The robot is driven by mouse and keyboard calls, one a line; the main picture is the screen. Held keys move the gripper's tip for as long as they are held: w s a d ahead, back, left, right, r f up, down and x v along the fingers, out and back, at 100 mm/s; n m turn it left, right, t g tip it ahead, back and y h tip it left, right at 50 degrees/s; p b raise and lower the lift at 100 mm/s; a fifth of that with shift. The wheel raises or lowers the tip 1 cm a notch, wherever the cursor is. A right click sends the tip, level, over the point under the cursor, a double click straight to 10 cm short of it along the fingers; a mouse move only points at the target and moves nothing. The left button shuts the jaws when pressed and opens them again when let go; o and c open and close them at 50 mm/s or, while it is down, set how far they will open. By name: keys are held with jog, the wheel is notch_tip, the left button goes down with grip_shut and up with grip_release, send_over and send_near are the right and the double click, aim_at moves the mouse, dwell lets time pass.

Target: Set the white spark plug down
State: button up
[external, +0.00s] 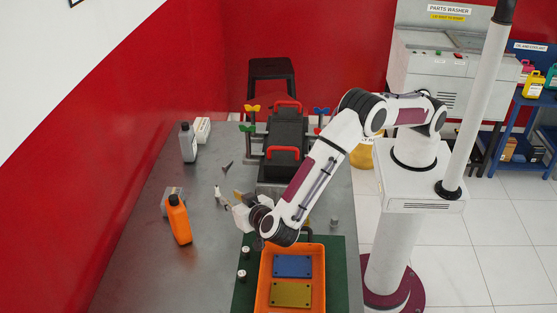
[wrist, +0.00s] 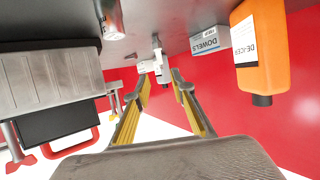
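My gripper (external: 234,198) is low over the left part of the table, left of the orange tray. In the wrist view its two yellow-padded fingers (wrist: 160,76) are apart with a clear gap between them. The white spark plug (external: 221,198) shows as a small pale piece at the fingertips in the external view. In the wrist view a slim pale shape (wrist: 157,46), likely the plug, is just beyond the fingertips. It overlaps pale things behind it, and I cannot tell if it touches a finger.
An orange bottle (external: 179,220) and a dowels box (wrist: 209,40) stand left of the gripper. A grey bottle (external: 188,143) and white box (external: 203,130) stand farther back. The engine trainer (external: 286,135) is behind, right. An orange tray (external: 263,283) sits on a green mat (external: 339,270).

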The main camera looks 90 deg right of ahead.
jog(key=shift+w, duration=0.1)
dwell(0.5)
